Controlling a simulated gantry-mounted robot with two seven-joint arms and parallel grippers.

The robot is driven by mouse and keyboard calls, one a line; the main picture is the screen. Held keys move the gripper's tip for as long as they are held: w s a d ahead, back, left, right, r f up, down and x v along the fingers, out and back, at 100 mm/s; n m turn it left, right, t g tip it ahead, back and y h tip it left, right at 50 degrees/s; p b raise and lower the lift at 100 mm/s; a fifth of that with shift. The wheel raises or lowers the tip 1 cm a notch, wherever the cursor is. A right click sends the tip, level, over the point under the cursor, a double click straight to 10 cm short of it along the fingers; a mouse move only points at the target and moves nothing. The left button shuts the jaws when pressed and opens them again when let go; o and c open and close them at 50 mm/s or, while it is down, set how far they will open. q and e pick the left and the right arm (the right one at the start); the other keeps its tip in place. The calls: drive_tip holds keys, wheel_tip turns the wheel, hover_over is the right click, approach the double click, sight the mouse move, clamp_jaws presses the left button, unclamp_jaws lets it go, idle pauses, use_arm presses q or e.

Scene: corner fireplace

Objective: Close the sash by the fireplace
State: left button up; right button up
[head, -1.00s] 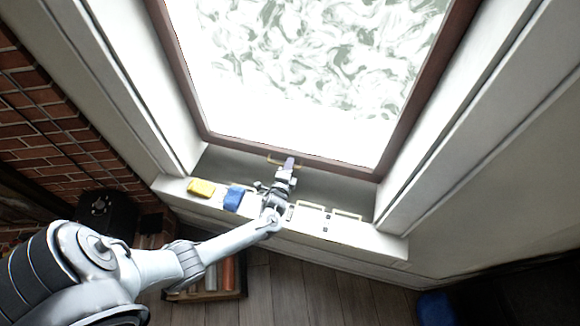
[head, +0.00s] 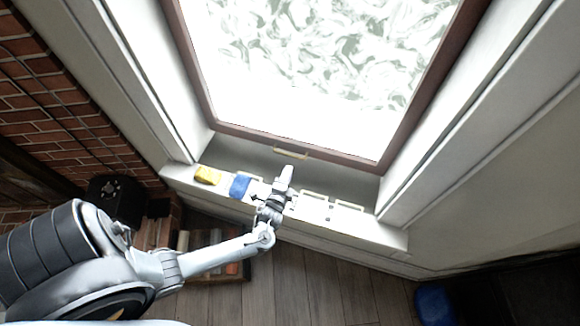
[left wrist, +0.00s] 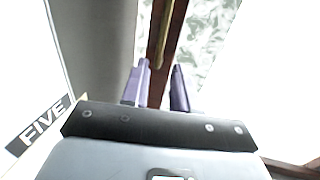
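The sash (head: 330,156) is a brown-framed pane of bright, patterned glass. A strip of grey surface shows between its lower rail and the white sill (head: 385,232). A small brass handle (head: 290,152) sits on that rail and also shows in the left wrist view (left wrist: 165,30). My left gripper (head: 287,170) is over the sill, just short of the handle and apart from it. In the left wrist view its two purple fingers (left wrist: 160,78) stand apart with nothing between them, and the rail and handle lie beyond them. My right gripper is not in view.
A yellow block (head: 208,175) and a blue block (head: 240,185) lie on the sill left of my gripper, and pale frame-like pieces (head: 314,197) to its right. A brick wall (head: 60,110) stands at left.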

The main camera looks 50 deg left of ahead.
use_arm(q)
drive_tip(key=shift+s+d+r, duration=0.15)
drive_tip(key=shift+s+d, duration=0.1)
drive_tip(key=shift+s, duration=0.1)
